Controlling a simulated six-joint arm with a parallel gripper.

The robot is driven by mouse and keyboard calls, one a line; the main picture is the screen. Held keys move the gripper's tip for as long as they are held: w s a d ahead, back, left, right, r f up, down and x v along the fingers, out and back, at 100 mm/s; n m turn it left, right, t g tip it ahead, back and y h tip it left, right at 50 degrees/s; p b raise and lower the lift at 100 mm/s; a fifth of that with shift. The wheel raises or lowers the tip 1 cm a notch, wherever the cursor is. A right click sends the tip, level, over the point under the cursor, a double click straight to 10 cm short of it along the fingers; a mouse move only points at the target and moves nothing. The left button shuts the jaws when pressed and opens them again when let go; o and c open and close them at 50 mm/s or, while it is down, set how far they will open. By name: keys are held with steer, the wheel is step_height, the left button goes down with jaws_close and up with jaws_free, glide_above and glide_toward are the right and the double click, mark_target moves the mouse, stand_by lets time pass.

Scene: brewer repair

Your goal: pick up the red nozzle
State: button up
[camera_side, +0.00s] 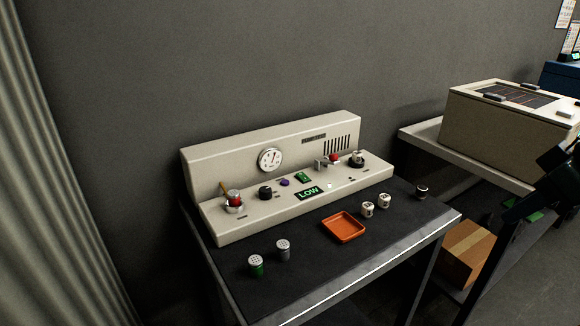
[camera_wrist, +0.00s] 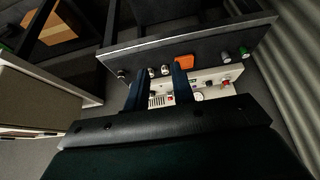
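Two red parts show on the cream brewer panel (camera_side: 300,207). One red piece (camera_side: 334,157) sits on a grey metal fitting towards the panel's right. The other red part (camera_side: 235,201) is in a metal fitting with a yellow lever at the left end. I cannot tell for sure which is the red nozzle. In the wrist view, small red spots show between and right of my fingers. My gripper (camera_wrist: 159,73) is open, its two dark fingers apart with nothing held, well away from the panel. A dark arm part of mine shows at the right edge of the side view.
An orange tray (camera_side: 344,227) lies on the dark bench. Two white cylinders (camera_side: 368,209) and a black one (camera_side: 421,192) stand right of it. A green-based shaker (camera_side: 256,265) and a grey one (camera_side: 283,249) stand front left. A beige box (camera_side: 500,140) rests on a shelf at right.

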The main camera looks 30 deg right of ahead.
steer(key=o, duration=0.5)
steer(key=shift+c, duration=0.2)
steer(key=w+a+r+n+y, duration=0.1)
steer(key=w+a+r+n, duration=0.15)
steer(key=w, duration=0.45)
steer(key=w+a+r+n, duration=0.1)
steer(key=w+a, duration=0.2)
steer(key=w, duration=0.5)
steer(key=w+a+r+n+y, duration=0.1)
steer(key=w+a+r, duration=0.15)
steer(key=w, duration=0.45)
steer(key=w+a+f+n+y, duration=0.1)
steer(key=w+a+f, duration=0.2)
steer(key=w, duration=0.3)
steer(key=w+a+f+n, duration=0.2)
steer(key=w+a+f, duration=0.1)
steer(key=w+a, duration=0.2)
steer(key=w+a+f+n+g+y, duration=0.1)
steer(key=w+a+f, duration=0.2)
steer(key=w, duration=0.4)
steer(key=shift+w+a+y, duration=0.25)
steer(key=shift+a+y, duration=0.05)
steer(key=shift+a, duration=0.6)
steer(key=shift+n, duration=0.25)
